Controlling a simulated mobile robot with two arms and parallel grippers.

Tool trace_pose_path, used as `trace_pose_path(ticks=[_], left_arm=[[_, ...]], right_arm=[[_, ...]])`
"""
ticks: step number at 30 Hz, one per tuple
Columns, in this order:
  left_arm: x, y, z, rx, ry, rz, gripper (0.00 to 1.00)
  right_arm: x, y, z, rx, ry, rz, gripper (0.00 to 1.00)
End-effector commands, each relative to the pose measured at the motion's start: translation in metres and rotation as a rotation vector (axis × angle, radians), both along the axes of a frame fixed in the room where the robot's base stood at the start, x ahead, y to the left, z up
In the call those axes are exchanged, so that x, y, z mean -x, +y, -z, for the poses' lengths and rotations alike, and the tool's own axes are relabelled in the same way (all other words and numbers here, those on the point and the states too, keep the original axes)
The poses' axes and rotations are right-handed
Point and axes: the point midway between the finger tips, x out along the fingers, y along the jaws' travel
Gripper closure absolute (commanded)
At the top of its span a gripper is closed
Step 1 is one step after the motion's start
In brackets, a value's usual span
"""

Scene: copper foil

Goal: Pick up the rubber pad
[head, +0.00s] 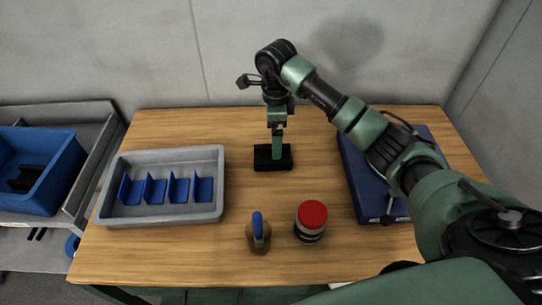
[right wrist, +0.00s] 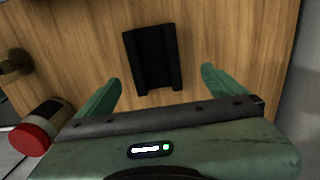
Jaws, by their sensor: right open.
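The rubber pad, a black block (head: 262,160), lies on the wooden table near its middle. In the right wrist view the black block (right wrist: 152,45) shows a groove along its length. My right gripper (head: 278,150) is above it, pointing down and partly covering it in the head view. In the right wrist view my right gripper (right wrist: 160,80) is open and empty, its two green fingers wide apart. The pad shows ahead of and between the fingertips, apart from both. My left gripper is not in view.
A grey tray (head: 162,217) with blue dividers stands left. A jar with a red lid (head: 312,214) and a blue-capped bottle (head: 258,235) stand in front of the pad. A dark blue case (head: 357,175) lies right, under my arm. A blue bin (head: 62,175) is far left.

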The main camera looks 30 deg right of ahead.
Motion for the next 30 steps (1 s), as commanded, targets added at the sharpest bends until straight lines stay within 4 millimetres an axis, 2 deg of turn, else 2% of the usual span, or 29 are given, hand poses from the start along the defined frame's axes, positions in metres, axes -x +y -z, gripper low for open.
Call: trace_pose_path(ticks=[11, 15, 23, 24, 25, 30], left_arm=[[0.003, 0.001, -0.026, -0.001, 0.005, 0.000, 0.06], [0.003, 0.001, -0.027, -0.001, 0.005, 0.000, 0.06], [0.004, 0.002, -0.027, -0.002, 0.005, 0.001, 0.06], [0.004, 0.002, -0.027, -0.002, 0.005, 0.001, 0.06], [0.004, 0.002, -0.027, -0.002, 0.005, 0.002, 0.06], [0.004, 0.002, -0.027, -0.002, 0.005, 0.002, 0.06]], right_arm=[[0.005, 0.011, 0.047, -0.007, 0.006, -0.001, 0.02], [0.004, 0.010, 0.065, -0.006, 0.004, -0.001, 0.02], [0.003, 0.010, 0.070, -0.005, -0.001, -0.002, 0.02], [0.003, 0.010, 0.070, -0.005, -0.001, -0.002, 0.05], [0.003, 0.010, 0.070, -0.005, -0.001, -0.002, 0.13], [0.003, 0.010, 0.070, -0.005, -0.001, -0.002, 0.60]])
